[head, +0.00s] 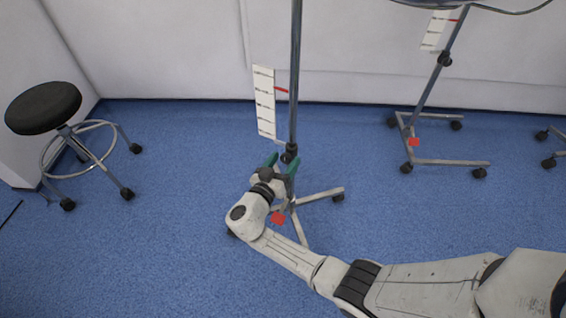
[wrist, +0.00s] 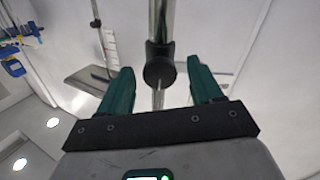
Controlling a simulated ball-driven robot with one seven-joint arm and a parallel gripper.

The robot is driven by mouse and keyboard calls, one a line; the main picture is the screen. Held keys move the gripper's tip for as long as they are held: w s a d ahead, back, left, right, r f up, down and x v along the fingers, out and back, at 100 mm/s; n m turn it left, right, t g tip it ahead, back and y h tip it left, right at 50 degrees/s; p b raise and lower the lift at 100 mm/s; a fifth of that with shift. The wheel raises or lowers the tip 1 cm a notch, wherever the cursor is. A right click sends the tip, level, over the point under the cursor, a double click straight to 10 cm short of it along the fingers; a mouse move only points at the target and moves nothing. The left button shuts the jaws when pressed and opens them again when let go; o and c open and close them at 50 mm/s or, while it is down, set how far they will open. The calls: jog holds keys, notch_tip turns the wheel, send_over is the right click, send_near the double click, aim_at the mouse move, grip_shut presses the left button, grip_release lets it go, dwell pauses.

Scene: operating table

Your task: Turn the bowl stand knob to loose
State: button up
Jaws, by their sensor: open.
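The near stand has an upright metal pole (head: 295,70) on a wheeled base. A dark round knob (head: 290,152) sits on a collar low on this pole. In the wrist view the knob (wrist: 159,72) is face-on, between the two green fingers and seemingly just beyond their tips. My gripper (head: 281,161) is open and close to the knob, with no visible contact. It also shows in the wrist view (wrist: 160,68), with nothing held. A white scale strip (head: 264,102) with a red pointer (head: 281,90) hangs beside the pole. The knob's setting cannot be read.
The stand's base legs (head: 318,195) and a red tag (head: 278,218) lie near my gripper. A similar stand (head: 430,95) stands at the right back. A black stool (head: 44,108) is at the left. Blue floor (head: 190,200) is clear between stool and near stand.

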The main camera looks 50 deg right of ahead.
jog(key=shift+c, duration=0.2)
jog(key=c, duration=1)
